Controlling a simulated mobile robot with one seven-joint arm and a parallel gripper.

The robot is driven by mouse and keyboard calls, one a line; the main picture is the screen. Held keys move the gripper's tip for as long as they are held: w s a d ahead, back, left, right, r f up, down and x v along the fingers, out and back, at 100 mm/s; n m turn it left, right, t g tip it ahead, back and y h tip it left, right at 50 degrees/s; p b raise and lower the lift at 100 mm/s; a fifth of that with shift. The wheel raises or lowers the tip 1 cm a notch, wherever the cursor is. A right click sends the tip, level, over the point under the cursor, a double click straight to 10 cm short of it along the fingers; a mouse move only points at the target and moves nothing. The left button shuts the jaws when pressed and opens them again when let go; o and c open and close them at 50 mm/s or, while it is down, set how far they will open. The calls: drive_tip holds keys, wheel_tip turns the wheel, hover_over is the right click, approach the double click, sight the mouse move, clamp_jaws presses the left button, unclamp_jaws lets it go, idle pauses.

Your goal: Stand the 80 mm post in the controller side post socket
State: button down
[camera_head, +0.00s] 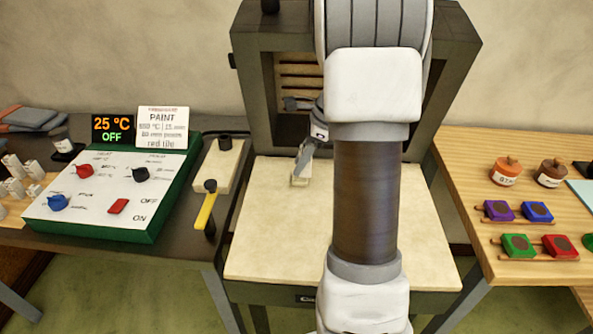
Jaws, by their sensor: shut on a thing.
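My gripper (302,163) is at the left of my arm, over the back part of the pale slab (265,235) in front of the kiln. It points down and is shut on a small cream piece (299,181), which appears to be the post. The fingers hide its upper part. I cannot tell whether its lower end stands in a socket, touches the slab or hangs just above it. No socket can be made out clearly. Several other cream posts (14,188) stand at the far left, beside the controller (105,190).
The dark kiln (250,85) stands open behind the slab. The right table (480,185) holds jars (506,171) and coloured tiles (498,211). My arm hides the slab's right-middle.

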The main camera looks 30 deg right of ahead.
drive_tip(key=w+d+f, duration=0.1)
drive_tip(key=w, duration=0.1)
drive_tip(key=w+d+f, duration=0.1)
drive_tip(key=w, duration=0.1)
drive_tip(key=w+f, duration=0.2)
drive_tip(key=shift+w+d+f, duration=0.1)
drive_tip(key=shift+w+d, duration=0.1)
drive_tip(key=shift+d, duration=0.2)
drive_tip(key=shift+f+b, duration=0.5)
drive_tip(key=shift+f, duration=1.45)
drive_tip(key=shift+f, duration=0.15)
drive_tip(key=c, duration=0.5)
unclamp_jaws()
drive_tip(key=v, duration=0.4)
drive_tip(key=shift+d+r+p, duration=0.1)
drive_tip(key=shift+r+p, duration=0.3)
drive_tip(key=s+d, duration=0.2)
drive_tip(key=d, duration=0.1)
drive_tip(key=s+d, duration=0.5)
drive_tip(key=d, duration=0.1)
drive_tip(key=shift+s+d+r, duration=0.2)
drive_tip(key=shift+s+d, duration=0.05)
drive_tip(key=shift+d, duration=0.15)
